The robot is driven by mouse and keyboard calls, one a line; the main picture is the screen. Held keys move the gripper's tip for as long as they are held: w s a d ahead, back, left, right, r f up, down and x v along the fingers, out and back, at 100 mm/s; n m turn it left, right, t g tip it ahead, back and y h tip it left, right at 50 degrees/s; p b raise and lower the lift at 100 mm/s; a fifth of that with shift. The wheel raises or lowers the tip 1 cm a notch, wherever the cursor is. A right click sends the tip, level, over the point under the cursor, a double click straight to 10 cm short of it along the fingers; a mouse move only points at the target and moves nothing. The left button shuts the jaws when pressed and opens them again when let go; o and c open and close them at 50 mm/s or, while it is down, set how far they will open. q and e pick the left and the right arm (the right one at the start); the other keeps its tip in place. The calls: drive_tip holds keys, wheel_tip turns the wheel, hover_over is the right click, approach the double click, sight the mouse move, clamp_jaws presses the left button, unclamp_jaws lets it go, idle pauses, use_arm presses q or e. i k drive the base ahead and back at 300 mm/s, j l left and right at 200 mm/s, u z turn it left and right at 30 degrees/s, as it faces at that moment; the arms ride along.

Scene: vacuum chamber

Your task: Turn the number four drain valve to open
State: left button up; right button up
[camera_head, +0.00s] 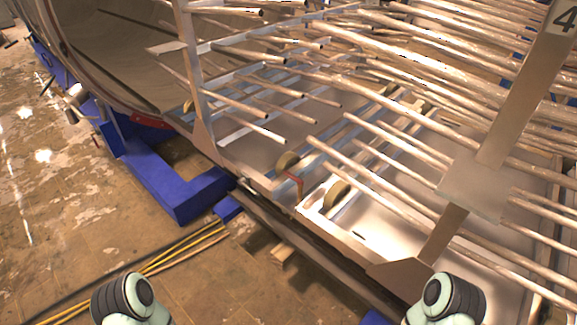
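A plate marked "4" (565,17) shows at the top right corner, on a slanted metal post (527,95). A thin red bent piece (298,186) sits at the near edge of the metal frame, near the middle of the view. I cannot tell whether it is the handle of the number four drain valve, or whether it stands open or closed. No valve body can be made out clearly. Parts of my own two arms show at the bottom edge, left and right of centre. Both grippers are out of view, and nothing shows them touching anything.
A rack of many metal tubes (400,150) fills the right and top. Round brass-coloured wheels (337,194) sit below. The chamber wall (100,50) curves at upper left, on a blue support (178,190). Yellow cables (185,247) cross the worn floor (60,200), which is open at left.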

sight(286, 172)
drive_tip(key=i+j+z, duration=0.1)
drive_tip(key=i+j, duration=0.25)
drive_tip(key=j, duration=0.15)
drive_tip(key=i+j+z, duration=0.1)
drive_tip(key=i+j, duration=0.25)
drive_tip(key=j, duration=0.15)
